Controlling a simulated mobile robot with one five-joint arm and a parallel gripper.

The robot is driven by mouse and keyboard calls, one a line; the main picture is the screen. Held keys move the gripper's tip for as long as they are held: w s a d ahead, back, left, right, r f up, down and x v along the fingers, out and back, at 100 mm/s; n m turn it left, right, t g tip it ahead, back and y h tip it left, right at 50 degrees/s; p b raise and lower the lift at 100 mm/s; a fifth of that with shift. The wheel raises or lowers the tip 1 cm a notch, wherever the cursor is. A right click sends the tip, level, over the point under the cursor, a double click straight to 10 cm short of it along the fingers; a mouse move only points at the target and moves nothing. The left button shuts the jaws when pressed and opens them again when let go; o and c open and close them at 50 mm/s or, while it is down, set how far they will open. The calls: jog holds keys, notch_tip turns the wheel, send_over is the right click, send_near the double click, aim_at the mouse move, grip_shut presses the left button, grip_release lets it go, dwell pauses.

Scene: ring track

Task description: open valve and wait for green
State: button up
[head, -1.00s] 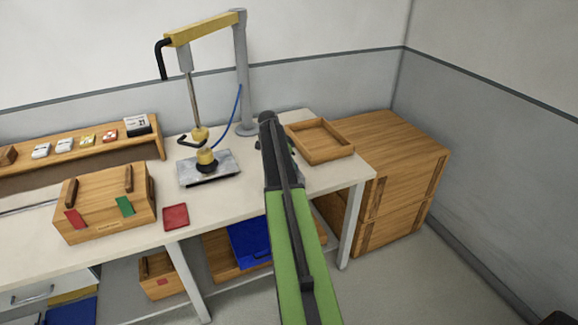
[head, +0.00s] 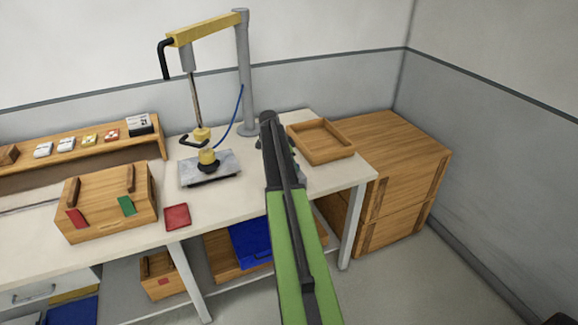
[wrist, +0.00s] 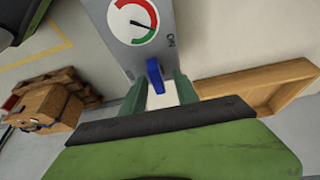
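In the wrist view a grey panel carries a round gauge (wrist: 134,20) with a red arc and a green arc. Its dark needle points right, near where red and green meet; I cannot tell the exact side. Below the gauge is a blue valve lever (wrist: 155,76). My gripper (wrist: 160,84) is open, its two greenish fingers apart on either side of the lever's lower end. I cannot tell whether they touch it. In the head view my green and black arm covers most of the valve panel, and the fingers are hidden.
An empty wooden tray (head: 320,141) lies right of my arm on the white bench (head: 225,215). A wooden box (head: 105,205), a red square (head: 177,217) and a press on a metal plate (head: 190,180) stand left. Wooden cabinets (head: 395,175) are at the right.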

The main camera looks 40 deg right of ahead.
jog(key=shift+r, duration=0.2)
jog(key=p+v, duration=1.6)
jog(key=v, duration=0.1)
jog(key=shift+a, duration=0.2)
